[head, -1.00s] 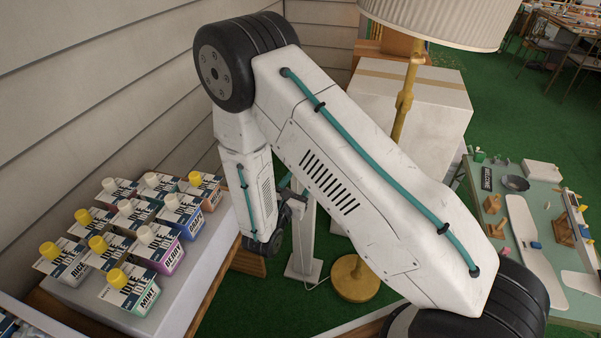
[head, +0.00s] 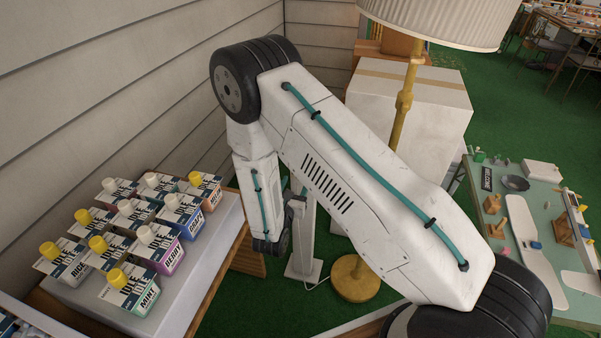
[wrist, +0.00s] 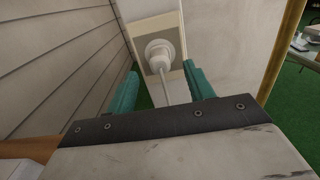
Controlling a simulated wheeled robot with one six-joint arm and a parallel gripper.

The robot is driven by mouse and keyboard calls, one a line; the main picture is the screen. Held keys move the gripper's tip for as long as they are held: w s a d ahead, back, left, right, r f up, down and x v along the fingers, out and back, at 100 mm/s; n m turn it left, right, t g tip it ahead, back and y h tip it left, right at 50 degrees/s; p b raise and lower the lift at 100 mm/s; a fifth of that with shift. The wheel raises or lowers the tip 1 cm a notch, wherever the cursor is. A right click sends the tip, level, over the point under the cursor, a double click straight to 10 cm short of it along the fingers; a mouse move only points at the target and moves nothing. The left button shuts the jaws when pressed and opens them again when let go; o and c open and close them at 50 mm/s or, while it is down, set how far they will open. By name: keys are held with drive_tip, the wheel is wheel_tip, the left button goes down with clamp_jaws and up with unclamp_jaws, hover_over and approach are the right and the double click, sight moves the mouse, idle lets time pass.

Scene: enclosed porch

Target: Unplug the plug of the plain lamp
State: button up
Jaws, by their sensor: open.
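A round white plug (wrist: 160,52) sits in a socket plate (wrist: 153,27) on a white post, with its cord running down toward my gripper. My gripper (wrist: 161,70) is open, with its teal fingers apart on the left and right of the plug and cord. I cannot tell how near the fingertips are to the plug. A floor lamp with a pleated cream shade (head: 437,20), a brass pole and a round base (head: 356,279) stands right of the post.
A low stand (head: 215,265) with several cartons is at the left, against the sided wall (head: 120,90). A big white box (head: 435,110) stands behind the lamp. A green table (head: 560,285) with tools is at the right. A thin cord lies on the green floor.

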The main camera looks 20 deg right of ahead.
drive_tip(key=shift+x, duration=2.35)
clamp_jaws()
drive_tip(key=shift+v, duration=2.95)
drive_tip(key=shift+f, duration=0.1)
